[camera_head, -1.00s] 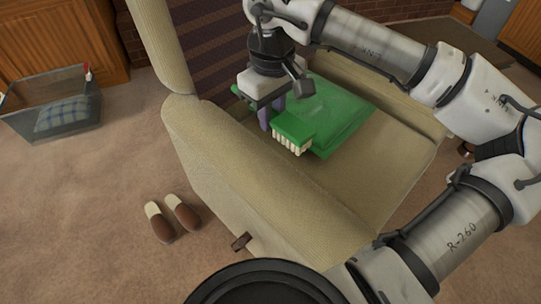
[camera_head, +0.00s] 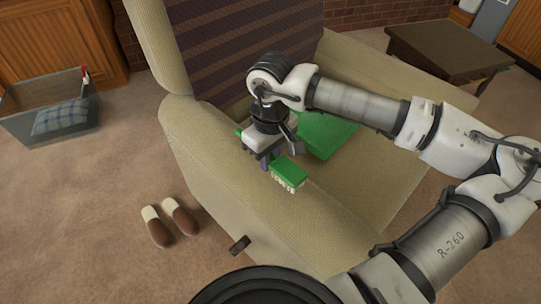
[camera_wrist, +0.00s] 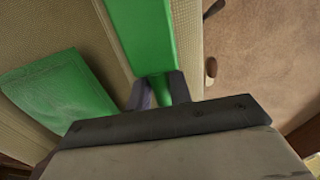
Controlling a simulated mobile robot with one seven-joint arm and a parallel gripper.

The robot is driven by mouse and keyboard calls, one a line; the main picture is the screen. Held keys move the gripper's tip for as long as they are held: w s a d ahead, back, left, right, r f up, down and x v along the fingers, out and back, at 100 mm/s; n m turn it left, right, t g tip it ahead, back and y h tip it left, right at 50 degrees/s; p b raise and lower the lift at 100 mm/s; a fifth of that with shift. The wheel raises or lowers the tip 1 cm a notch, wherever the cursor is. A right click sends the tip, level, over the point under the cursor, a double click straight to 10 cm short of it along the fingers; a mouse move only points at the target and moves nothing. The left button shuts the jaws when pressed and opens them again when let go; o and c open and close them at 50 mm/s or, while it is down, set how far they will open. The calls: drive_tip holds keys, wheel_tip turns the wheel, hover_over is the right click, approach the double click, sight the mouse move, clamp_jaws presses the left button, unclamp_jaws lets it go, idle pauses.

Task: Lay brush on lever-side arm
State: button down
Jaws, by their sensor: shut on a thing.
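The armchair's lever-side arm (camera_head: 325,222) is the near beige padded arm. The brown lever (camera_head: 239,245) is on its outer side, low down. My gripper (camera_head: 266,162) is over this arm, pointing down and shut on the green brush (camera_head: 289,172). The brush's pale bristles face down, close above the arm's top. I cannot tell whether they touch it. In the wrist view the brush (camera_wrist: 145,35) runs between the fingers (camera_wrist: 160,88), over the arm.
A green flat item (camera_head: 325,133), like a cushion or cloth, lies on the seat (camera_head: 355,175). Slippers (camera_head: 169,222) are on the carpet by the chair. A clear bin (camera_head: 50,105) with a checked cloth stands at left.

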drive_tip(key=shift+f+b, duration=0.25)
drive_tip(key=shift+b, duration=0.1)
drive_tip(key=c, duration=1.3)
unclamp_jaws()
drive_tip(key=shift+o, duration=0.2)
drive_tip(key=shift+r, duration=0.1)
drive_tip(key=shift+r+p, duration=0.45)
drive_tip(key=shift+p, duration=0.1)
wheel_tip(320, 180, up, 12)
drive_tip(key=p, duration=0.1)
drive_tip(key=shift+f, duration=0.25)
